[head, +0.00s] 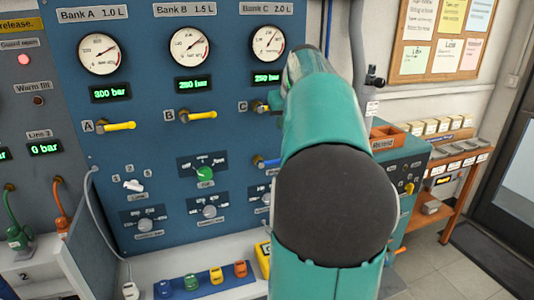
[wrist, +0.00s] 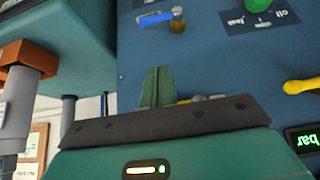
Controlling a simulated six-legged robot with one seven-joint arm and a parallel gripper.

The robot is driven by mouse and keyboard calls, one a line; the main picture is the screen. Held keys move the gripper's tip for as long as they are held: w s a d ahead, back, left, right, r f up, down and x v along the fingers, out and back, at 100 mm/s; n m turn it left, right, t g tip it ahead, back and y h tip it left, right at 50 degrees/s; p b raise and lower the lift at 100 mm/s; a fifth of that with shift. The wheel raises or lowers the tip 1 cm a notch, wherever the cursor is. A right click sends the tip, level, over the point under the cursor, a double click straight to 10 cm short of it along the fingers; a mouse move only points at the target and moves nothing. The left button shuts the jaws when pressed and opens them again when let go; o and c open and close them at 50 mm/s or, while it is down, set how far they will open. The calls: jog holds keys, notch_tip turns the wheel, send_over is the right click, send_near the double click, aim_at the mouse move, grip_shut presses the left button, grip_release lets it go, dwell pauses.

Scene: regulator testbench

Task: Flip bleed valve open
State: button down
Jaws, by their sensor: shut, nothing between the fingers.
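A small valve with a blue lever (head: 266,162) is on the blue panel, partly hidden by my arm in the head view. It appears to be the bleed valve, but I cannot read a label for it. In the wrist view, which is upside down, the blue lever (wrist: 156,18) lies nearly level, with a brass-coloured round end at its right. My gripper (wrist: 155,88) is shut and empty, its green fingers pointing at the panel, apart from the blue lever. A yellow handle (wrist: 203,98) shows partly behind the fingers. My arm hides the gripper in the head view.
Yellow valve handles A (head: 119,125) and B (head: 197,116) sit under the gauges. A green knob (head: 205,174) and a grey knob (head: 209,211) are lower on the panel. A teal cabinet (head: 402,165) with an orange tray (head: 385,137) stands right of the panel.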

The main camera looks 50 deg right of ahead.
jog(key=shift+d+f, duration=0.1)
jog(key=shift+d, duration=0.05)
jog(key=shift+d, duration=0.15)
jog(key=shift+f, duration=0.15)
send_over(272, 163)
jog(key=d, duration=0.2)
jog(key=f, duration=0.8)
jog(key=shift+a+f, duration=0.15)
jog(key=shift+a, duration=0.1)
jog(key=shift+s+a+f, duration=0.1)
jog(key=shift+s+f, duration=0.1)
jog(key=shift+f, duration=0.45)
jog(key=shift+s+a+f, duration=0.1)
jog(key=shift+s+f, duration=0.1)
jog(key=shift+f, duration=0.4)
jog(key=shift+s+f, duration=0.1)
jog(key=shift+f, duration=0.5)
